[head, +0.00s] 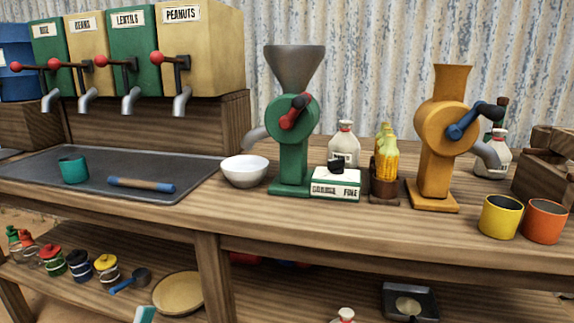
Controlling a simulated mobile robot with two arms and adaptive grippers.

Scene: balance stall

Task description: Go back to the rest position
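Neither of my grippers shows in the head view, and no part of my arms can be made out. The wooden counter (420,245) fills the middle of the view. A green mill (291,150) with a grey funnel and a red-handled crank stands at its centre. An orange mill (436,145) with a blue-handled crank stands to the right. A white bowl (245,171) sits on the counter left of the green mill. A teal cup (74,170) and a blue-ended wooden roller (142,185) rest on the dark tray (95,194).
Dispensers with red-knobbed levers, including one labelled PEANUTS (197,50), stand at the back left. A yellow cup (500,217) and an orange cup (546,221) are near the right front edge.

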